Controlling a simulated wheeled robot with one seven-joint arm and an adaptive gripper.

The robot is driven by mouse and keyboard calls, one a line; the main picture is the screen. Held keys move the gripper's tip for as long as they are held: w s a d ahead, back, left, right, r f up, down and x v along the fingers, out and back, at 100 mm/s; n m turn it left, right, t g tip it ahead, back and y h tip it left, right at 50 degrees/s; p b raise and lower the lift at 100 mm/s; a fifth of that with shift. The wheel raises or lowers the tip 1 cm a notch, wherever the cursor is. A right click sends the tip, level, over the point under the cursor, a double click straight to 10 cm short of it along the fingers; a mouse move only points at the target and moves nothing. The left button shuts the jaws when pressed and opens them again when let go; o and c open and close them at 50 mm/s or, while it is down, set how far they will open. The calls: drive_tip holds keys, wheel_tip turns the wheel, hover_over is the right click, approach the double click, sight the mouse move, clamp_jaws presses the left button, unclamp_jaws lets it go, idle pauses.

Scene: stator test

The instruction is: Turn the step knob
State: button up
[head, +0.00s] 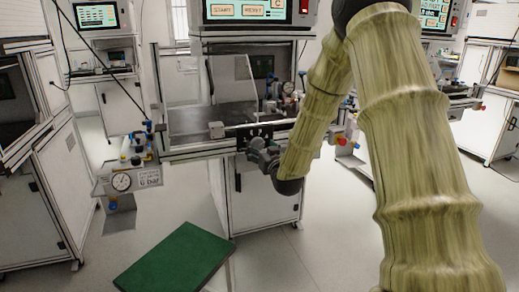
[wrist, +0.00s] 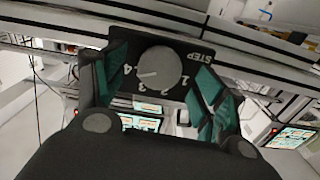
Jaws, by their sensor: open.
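The step knob (wrist: 158,68) is a round grey dial on a black panel (wrist: 187,47) marked STEP, with numbers around it, in the wrist view. The picture there is upside down. A light pointer line on the dial lies near the 3 and 4. My gripper (wrist: 160,85) is open, with one green-padded finger on each side of the knob; I cannot tell if they touch it. In the head view my gripper (head: 256,150) is at the front edge of the middle test bench, and the knob is hard to make out there.
The middle bench (head: 190,120) has a screen (head: 248,10) above it. A pressure gauge unit (head: 122,181) sticks out at its left. Other benches stand left and right, with free floor (head: 310,255) between.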

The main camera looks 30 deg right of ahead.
drive_tip(key=shift+x, duration=1)
drive_tip(key=c, duration=1)
drive_tip(key=shift+c, duration=0.2)
